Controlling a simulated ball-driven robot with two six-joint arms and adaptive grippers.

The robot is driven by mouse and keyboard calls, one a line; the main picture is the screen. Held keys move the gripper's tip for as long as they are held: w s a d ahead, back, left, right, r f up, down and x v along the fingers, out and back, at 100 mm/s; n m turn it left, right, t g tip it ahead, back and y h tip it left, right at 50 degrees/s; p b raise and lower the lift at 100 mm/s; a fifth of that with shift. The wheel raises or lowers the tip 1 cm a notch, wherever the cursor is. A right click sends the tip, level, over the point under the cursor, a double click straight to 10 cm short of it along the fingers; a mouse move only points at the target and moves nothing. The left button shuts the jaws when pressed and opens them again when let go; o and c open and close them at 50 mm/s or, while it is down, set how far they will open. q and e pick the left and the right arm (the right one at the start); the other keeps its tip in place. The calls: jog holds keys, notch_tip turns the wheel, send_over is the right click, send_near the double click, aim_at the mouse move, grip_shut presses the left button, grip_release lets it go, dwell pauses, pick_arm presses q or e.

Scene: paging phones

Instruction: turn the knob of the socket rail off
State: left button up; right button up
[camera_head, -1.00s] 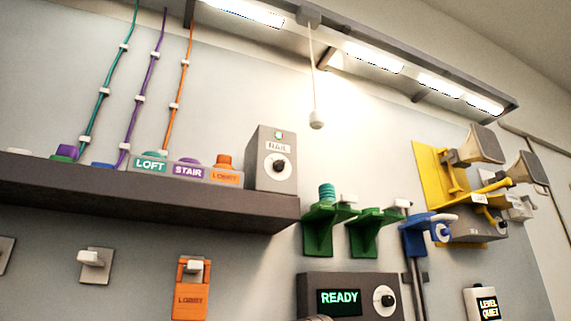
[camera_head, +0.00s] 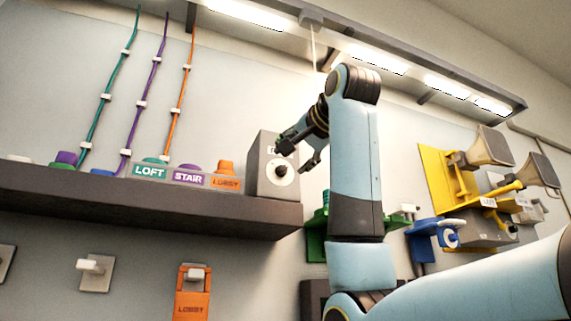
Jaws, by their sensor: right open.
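The socket rail's control box (camera_head: 264,181) is a grey box at the right end of the dark shelf. Its round white dial with a black knob (camera_head: 281,170) faces out, and my gripper partly covers the RAIL label above it. My right gripper (camera_head: 296,158) is open, close in front of the box at its upper right, with its fingers near the knob. I cannot tell whether it touches the knob. The small light on top of the box is hidden or not visible now. My left gripper is not in view.
LOFT (camera_head: 150,171), STAIR (camera_head: 188,177) and LOBBY (camera_head: 225,182) sockets stand left of the box on the shelf (camera_head: 130,205). Green brackets (camera_head: 316,245), a blue holder (camera_head: 424,240) and yellow horns' mount (camera_head: 435,175) are right, partly behind my arm.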

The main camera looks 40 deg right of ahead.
aim_at(284, 168)
jog(key=p+x, duration=0.1)
jog(key=x, duration=0.5)
grip_shut()
